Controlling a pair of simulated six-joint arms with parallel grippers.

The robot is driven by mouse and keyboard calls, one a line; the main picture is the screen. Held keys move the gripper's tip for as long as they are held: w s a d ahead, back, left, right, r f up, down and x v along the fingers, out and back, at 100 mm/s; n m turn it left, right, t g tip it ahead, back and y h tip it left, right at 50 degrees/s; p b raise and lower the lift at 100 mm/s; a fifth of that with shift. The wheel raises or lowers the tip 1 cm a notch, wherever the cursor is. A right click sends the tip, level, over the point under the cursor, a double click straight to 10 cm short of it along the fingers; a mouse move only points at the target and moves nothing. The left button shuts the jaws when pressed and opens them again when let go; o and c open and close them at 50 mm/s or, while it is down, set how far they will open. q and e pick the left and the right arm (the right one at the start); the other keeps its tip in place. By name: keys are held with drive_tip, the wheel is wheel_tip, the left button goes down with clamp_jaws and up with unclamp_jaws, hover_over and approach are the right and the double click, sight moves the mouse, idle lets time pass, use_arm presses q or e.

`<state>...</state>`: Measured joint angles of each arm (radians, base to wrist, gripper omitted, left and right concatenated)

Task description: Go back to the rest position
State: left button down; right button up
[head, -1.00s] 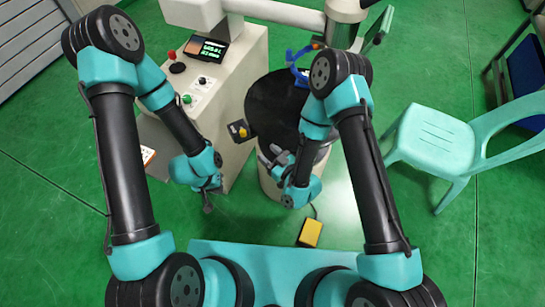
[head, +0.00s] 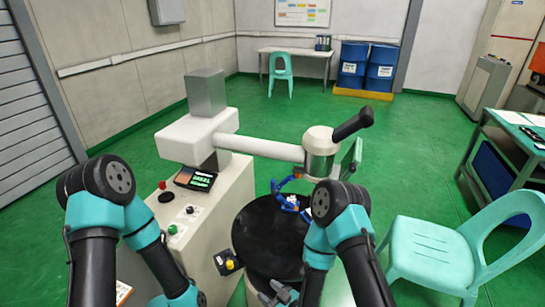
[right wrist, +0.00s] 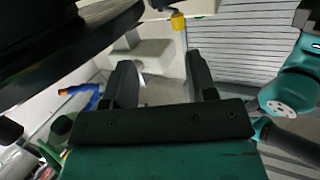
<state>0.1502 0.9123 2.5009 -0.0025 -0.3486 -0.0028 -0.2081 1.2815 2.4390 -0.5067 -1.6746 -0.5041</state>
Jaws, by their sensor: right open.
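My left arm comes in from the left and runs down past the control cabinet (head: 225,235). Its gripper is cut off by the lower edge of the head view.
A white machine arm (head: 262,148) with a cylindrical head reaches over the black table, with blue hose parts (head: 284,197) below. A turquoise chair (head: 430,247) stands to the right. A desk and blue drums (head: 352,66) stand far back. Green floor lies open between.

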drive_tip(key=s+d+f+m+g+h, duration=0.1)
drive_tip(key=d+f+m+g+h, duration=0.15)
drive_tip(key=d, duration=0.45)
drive_tip(key=s+d+f+m+g+h, duration=0.1)
drive_tip(key=d+f+m+g+h, duration=0.2)
drive_tip(key=d, duration=0.4)
drive_tip(key=s+d+m+g+h, duration=0.2)
drive_tip(key=s+d+m+g, duration=0.3)
drive_tip(key=s+d, duration=0.4)
drive_tip(key=shift+d+r+h, duration=0.3)
drive_tip(key=shift+d+h, duration=0.05)
drive_tip(key=shift+d, duration=0.05)
